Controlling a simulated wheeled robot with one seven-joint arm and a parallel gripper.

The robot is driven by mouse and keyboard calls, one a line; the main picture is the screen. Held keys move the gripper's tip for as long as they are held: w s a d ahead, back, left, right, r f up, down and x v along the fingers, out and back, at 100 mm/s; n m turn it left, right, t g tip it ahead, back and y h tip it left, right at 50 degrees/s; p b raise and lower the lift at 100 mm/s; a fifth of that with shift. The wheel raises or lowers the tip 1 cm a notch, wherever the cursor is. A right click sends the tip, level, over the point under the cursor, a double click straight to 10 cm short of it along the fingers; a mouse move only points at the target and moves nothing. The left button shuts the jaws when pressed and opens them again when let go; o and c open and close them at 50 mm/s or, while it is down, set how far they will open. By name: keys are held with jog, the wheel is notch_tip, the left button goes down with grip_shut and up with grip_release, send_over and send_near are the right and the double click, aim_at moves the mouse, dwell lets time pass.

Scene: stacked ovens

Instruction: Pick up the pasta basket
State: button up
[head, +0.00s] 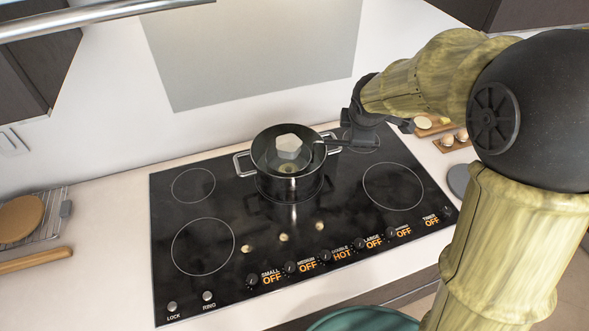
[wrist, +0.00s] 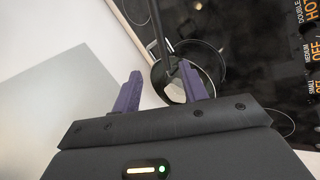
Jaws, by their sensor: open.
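The pasta basket (head: 288,146) is a light grey vessel sitting inside a steel pot (head: 290,188) on the cooktop. Its dark handle sticks out over the pot's right rim toward my gripper (head: 352,118). In the wrist view, my gripper (wrist: 162,88) has its two purple fingers spread wide. The dark handle (wrist: 160,35) shows between and beyond the fingertips, leading down to the basket in the pot (wrist: 208,62). I cannot tell how far the handle is from the fingers in depth. Nothing is held. My gripper's body partly hides the handle's end in the head view.
The black cooktop (head: 225,275) has knobs along its front, one marked hot. A rack with bread (head: 20,218) and a rolling pin (head: 35,260) lie at left. Boards with eggs (head: 452,140) lie at right. The wall stands close behind the pot.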

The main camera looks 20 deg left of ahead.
jog(key=p+x, duration=0.2)
jog(key=x, duration=0.8)
jog(key=shift+a, duration=0.1)
jog(key=shift+d+p+x, duration=0.2)
jog(key=shift+p+x, duration=1.1)
jog(key=shift+x, duration=1.35)
jog(key=shift+s+f, duration=0.15)
grip_shut()
